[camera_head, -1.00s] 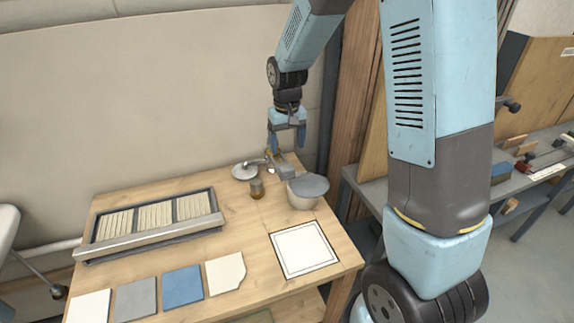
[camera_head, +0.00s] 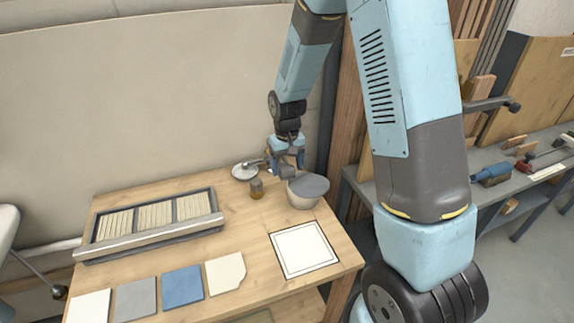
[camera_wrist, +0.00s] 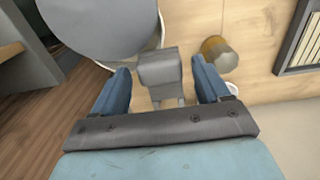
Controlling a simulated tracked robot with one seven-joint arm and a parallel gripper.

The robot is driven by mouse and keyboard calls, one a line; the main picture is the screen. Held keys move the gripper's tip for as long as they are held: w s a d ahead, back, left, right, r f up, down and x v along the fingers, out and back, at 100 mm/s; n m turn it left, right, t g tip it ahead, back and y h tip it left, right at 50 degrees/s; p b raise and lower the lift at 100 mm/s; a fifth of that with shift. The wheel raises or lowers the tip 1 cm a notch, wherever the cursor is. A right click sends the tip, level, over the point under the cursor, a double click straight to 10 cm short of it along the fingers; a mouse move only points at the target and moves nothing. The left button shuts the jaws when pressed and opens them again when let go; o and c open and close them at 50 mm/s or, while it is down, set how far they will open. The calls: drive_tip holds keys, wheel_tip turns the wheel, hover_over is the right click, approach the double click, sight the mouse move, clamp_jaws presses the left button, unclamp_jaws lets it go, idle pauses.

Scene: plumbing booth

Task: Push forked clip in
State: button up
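The grey piece that looks like the forked clip (camera_wrist: 160,72) shows in the wrist view, a block with two short prongs pointing toward my gripper. My gripper (camera_wrist: 162,84) is open, with one blue finger on each side of the piece. A narrow gap shows between each finger and the piece, so I see no grip on it. In the head view my gripper (camera_head: 286,160) is low over the back right of the wooden table, between a white round fitting (camera_head: 245,172) and a lidded bucket. There it hides most of the grey piece. Where the prongs seat is not clear.
A small amber jar (camera_head: 256,188) stands just left. A slatted tray (camera_head: 150,222), several flat tiles (camera_head: 182,288) and a white square (camera_head: 303,249) lie farther forward. The wall is behind.

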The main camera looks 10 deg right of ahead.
sight(281, 164)
clamp_jaws()
drive_tip(key=w, duration=0.2)
drive_tip(key=w+a, duration=0.1)
drive_tip(key=w, duration=0.2)
drive_tip(key=shift+w, duration=0.15)
idle(0.4)
drive_tip(key=shift+o, duration=0.5)
unclamp_jaws()
wheel_tip(281, 164, up, 14)
drive_tip(key=shift+f, duration=0.15)
idle(0.4)
